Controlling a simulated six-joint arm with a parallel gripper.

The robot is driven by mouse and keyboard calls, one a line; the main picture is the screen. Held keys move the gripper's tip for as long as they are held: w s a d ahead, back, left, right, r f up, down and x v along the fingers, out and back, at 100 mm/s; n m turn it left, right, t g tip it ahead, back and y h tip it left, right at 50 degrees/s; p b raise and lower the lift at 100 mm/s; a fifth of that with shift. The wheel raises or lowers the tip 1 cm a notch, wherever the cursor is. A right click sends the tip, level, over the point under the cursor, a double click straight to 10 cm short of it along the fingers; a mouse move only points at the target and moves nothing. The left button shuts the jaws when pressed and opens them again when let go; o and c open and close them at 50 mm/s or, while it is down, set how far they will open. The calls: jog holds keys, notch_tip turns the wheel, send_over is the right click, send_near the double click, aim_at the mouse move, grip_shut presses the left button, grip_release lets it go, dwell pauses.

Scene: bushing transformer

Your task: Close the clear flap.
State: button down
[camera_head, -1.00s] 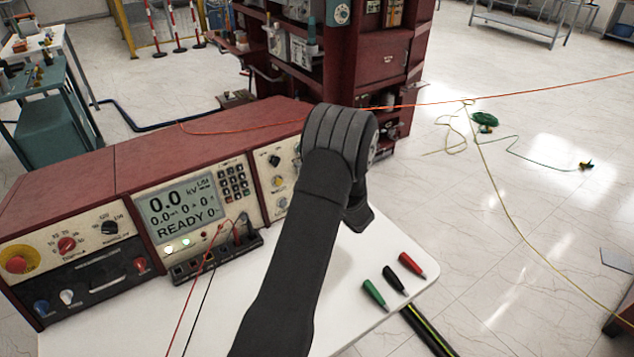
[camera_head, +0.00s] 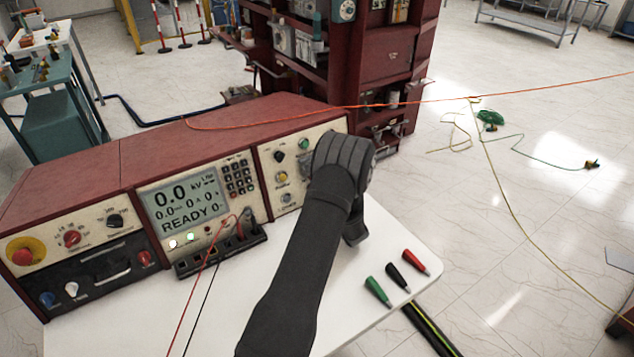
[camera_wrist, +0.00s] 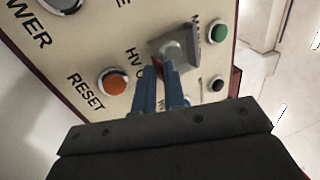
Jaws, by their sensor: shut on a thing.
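The clear flap (camera_wrist: 177,43) is a greyish see-through cover on the cream control panel in the wrist view. It stands out from the panel, with a red part beneath its lower left side. My gripper (camera_wrist: 161,68) has two blue fingers close together, with the tips at the flap's lower edge, shut on it. The exact contact is small and partly hidden. In the head view my arm's wrist hides the fingers and the flap, in front of the right end of the red test console (camera_head: 240,118).
An orange button (camera_wrist: 116,81) marked RESET sits left of the fingers; a green button (camera_wrist: 219,31) is to the right. In the head view, green, black and red plugs (camera_head: 377,290) lie on the white table (camera_head: 395,315). Red and black leads run from the console's front.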

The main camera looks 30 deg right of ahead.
jog(key=shift+w+a, duration=0.15)
jog(key=shift+w, duration=0.05)
jog(key=c, duration=1.5)
grip_release()
jog(key=v, duration=0.7)
jog(key=shift+s+f, duration=0.1)
jog(key=shift+s, duration=0.15)
jog(key=shift+w, duration=0.1)
